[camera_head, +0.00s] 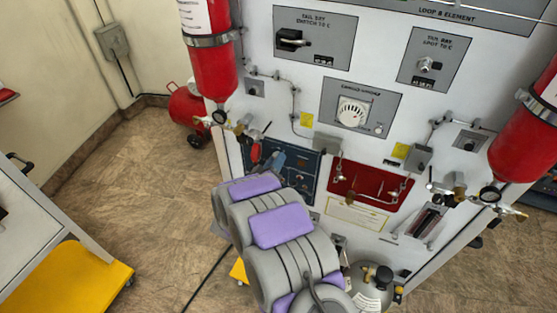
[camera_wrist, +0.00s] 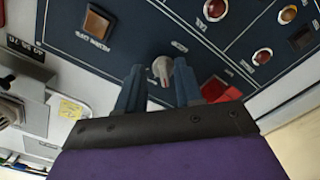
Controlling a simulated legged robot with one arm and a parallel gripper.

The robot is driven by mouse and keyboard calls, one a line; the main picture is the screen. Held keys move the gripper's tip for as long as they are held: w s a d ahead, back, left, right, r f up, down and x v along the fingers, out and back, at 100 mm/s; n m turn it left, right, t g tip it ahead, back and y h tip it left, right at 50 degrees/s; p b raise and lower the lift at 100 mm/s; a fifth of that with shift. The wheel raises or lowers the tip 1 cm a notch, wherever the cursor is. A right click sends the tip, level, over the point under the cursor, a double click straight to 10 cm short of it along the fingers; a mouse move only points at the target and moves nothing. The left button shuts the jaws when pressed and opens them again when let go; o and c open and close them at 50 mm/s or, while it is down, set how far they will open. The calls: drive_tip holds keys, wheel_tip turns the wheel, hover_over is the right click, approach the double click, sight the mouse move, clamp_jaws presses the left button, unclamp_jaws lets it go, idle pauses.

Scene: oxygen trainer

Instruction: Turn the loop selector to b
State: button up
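In the wrist view a small grey rotary knob (camera_wrist: 162,70) stands on a dark blue panel (camera_wrist: 130,30). It appears to be the loop selector; the small label near it is too blurred to read. My gripper (camera_wrist: 159,75) has its two dark fingers apart, one on either side of the knob, with visible gaps. I cannot tell whether either finger touches it. In the head view my gripper (camera_head: 267,158) is at the left part of the same dark blue panel (camera_head: 303,172), and the arm hides part of it. The knob cannot be made out there.
On the blue panel are an orange square button (camera_wrist: 96,20), round red and amber lamps (camera_wrist: 263,56) and a red part (camera_wrist: 215,88) close to the right finger. Red cylinders flank the board (camera_head: 212,55), (camera_head: 530,130). A red recessed panel (camera_head: 370,185) lies right of the arm.

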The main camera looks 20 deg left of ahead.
drive_tip(key=shift+a+f, duration=0.1)
drive_tip(key=shift+a, duration=0.25)
drive_tip(key=shift+c, duration=0.3)
drive_tip(key=shift+a+f, duration=0.1)
drive_tip(key=shift+a, duration=0.2)
drive_tip(key=c, duration=0.3)
drive_tip(key=shift+s+d, duration=0.1)
drive_tip(key=shift+d, duration=0.2)
clamp_jaws()
drive_tip(key=shift+d, duration=0.1)
